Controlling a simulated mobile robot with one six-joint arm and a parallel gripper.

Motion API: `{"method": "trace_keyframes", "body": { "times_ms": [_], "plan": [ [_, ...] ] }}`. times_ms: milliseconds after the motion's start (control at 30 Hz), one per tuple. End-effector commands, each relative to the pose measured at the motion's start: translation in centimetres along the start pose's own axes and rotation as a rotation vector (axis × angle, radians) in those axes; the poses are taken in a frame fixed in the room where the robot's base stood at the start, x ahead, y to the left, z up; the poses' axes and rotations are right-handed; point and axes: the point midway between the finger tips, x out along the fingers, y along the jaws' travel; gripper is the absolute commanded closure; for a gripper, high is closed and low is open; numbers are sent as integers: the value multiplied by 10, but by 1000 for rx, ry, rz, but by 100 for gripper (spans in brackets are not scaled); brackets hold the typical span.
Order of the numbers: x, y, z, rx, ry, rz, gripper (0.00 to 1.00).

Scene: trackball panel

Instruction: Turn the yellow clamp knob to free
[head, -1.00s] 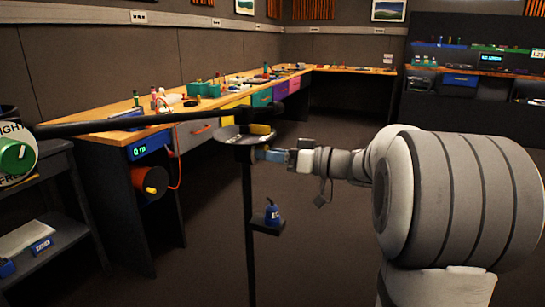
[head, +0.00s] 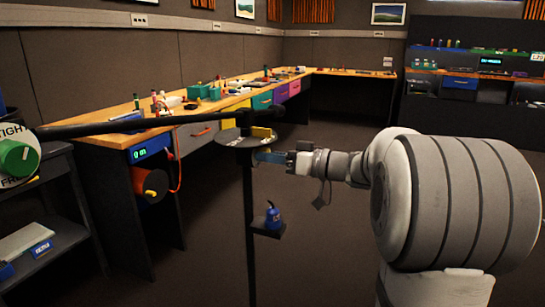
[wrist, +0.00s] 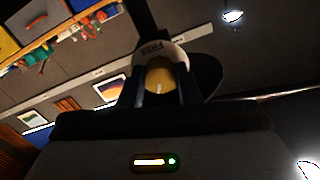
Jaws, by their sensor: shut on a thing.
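In the wrist view the yellow clamp knob (wrist: 159,75) is round, with a short pale mark near its lower edge. It sits between the two fingers of my gripper (wrist: 159,92), which is shut on it. A white plate (wrist: 176,51) behind it carries the word FREE above the knob; other lettering is hidden. In the head view my gripper (head: 270,157) reaches left to the upper part of a dark stand (head: 248,210), just below a round disc (head: 230,138). I cannot make out the knob there.
A yellow block (head: 262,132) stands on the disc. A dark bar (head: 140,125) runs left from the stand. A small blue object (head: 272,214) sits on a low shelf of the stand. A green knob (head: 17,158) is at far left. A cluttered workbench (head: 180,118) runs behind; floor to the right is open.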

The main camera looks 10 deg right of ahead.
Motion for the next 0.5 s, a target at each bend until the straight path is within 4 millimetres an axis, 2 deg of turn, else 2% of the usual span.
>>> {"method": "trace_keyframes", "body": {
  "times_ms": [267, 500],
  "plan": [
    [3, -2, 1, 75, 2, 4, 93],
    [3, -3, 0, 235, 3, 3, 93]
  ]
}}
